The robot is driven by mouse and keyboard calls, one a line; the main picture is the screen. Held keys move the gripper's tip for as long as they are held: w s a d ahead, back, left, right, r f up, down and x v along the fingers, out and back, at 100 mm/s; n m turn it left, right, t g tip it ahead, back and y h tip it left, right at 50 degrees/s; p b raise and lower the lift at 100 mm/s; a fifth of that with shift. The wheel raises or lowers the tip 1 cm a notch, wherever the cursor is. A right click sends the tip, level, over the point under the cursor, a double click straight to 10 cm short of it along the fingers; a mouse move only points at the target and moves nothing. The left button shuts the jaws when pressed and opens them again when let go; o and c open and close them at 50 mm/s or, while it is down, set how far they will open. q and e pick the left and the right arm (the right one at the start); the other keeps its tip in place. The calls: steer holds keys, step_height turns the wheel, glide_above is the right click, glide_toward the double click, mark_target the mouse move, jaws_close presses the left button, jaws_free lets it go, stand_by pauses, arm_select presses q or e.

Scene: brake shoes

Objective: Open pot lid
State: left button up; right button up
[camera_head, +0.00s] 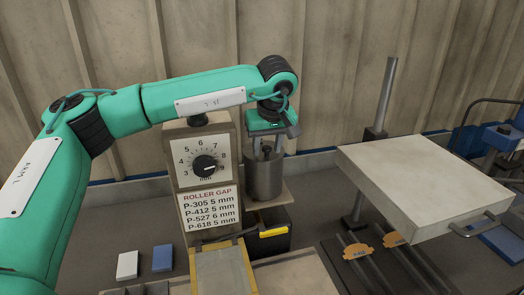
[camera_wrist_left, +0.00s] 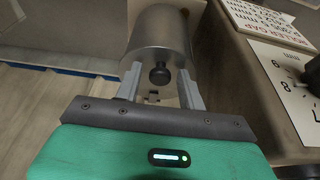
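My left gripper (camera_head: 266,150) is above the pot, pointing down at the lid. In the left wrist view my left gripper (camera_wrist_left: 160,92) is open, with one finger on each side of the knob and a visible gap on both sides. In the head view the wrist and fingers hide part of the lid. My right gripper is in neither view.
The dial box (camera_head: 203,165) with a roller gap sign stands close beside the pot. A black bin (camera_head: 268,240) is below the shelf. A large pale slab (camera_head: 415,185) with a handle and a metal post (camera_head: 385,95) stand to the right. White (camera_head: 127,265) and blue (camera_head: 162,258) blocks lie front left.

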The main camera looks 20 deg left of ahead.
mark_target(266, 146)
arm_select(q)
steer(key=c, duration=0.7)
steer(key=shift+w+a+r+p, duration=0.2)
steer(key=shift+r+p, duration=0.25)
steer(key=shift+r, duration=0.25)
steer(key=shift+w+a+r+p, duration=0.1)
steer(key=shift+w+r+p, duration=0.1)
steer(key=shift+r+p, duration=0.4)
steer(key=shift+r, duration=0.1)
steer(key=shift+w+a+r+p, duration=0.2)
steer(key=shift+w+r+p, duration=0.15)
steer(key=shift+r, duration=0.15)
steer(key=shift+w+a+r+p, duration=0.15)
steer(key=shift+w+r+p, duration=0.15)
steer(key=shift+r, duration=0.2)
